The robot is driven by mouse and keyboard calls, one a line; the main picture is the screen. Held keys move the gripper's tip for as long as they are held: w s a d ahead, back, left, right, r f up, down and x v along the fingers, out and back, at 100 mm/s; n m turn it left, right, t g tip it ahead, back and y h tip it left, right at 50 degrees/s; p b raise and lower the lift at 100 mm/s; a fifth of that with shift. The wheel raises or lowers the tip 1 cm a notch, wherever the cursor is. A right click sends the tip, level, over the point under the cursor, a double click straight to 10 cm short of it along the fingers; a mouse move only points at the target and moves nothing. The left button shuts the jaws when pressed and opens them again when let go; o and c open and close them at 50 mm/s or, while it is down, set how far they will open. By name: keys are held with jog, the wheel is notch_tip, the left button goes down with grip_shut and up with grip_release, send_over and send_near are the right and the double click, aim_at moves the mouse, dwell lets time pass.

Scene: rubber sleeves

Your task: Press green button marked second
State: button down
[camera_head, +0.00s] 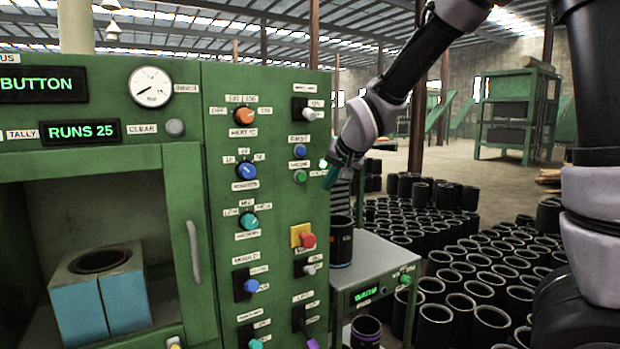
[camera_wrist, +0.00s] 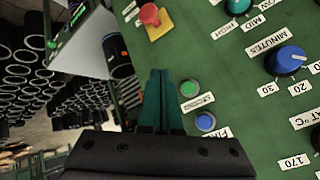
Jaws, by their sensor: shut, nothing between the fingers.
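The green button (camera_head: 300,176) is a small round button on the right part of the green control panel. The label just above it appears to read SECOND, though it is small. A blue button (camera_head: 300,151) labelled FIRST sits above it. My gripper (camera_head: 331,178) is shut and empty, its teal fingers a little to the right of the green button in the picture. In the wrist view the panel shows upside down: the green button (camera_wrist: 189,89) is just right of my fingertips (camera_wrist: 160,72), with the blue button (camera_wrist: 205,122) below it. I see no contact with the button.
A red button on a yellow plate (camera_head: 303,237) sits lower on the panel, among knobs such as the blue minutes knob (camera_head: 246,170). A side table (camera_head: 375,262) bears a black sleeve (camera_head: 341,242). Many black sleeves stand on the floor to the right.

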jog(key=shift+w+a, duration=0.8)
jog(key=shift+w, duration=0.4)
jog(key=shift+w+a, duration=0.85)
jog(key=shift+w, duration=0.35)
jog(key=shift+w+a, duration=0.8)
jog(key=shift+w, duration=0.4)
jog(key=shift+w+a, duration=0.1)
jog(key=shift+w, duration=0.05)
jog(key=shift+w+a, duration=0.15)
jog(key=shift+w, duration=0.05)
jog(key=shift+w+a, duration=0.2)
jog(key=shift+w, duration=0.1)
jog(key=shift+s+d, duration=0.1)
dwell(0.4)
jog(key=shift+s+d, duration=0.35)
jog(key=shift+s, duration=0.2)
jog(key=shift+s+d, duration=0.7)
jog(key=shift+s, duration=0.35)
jog(key=shift+s+d, duration=0.7)
jog(key=shift+s, duration=0.3)
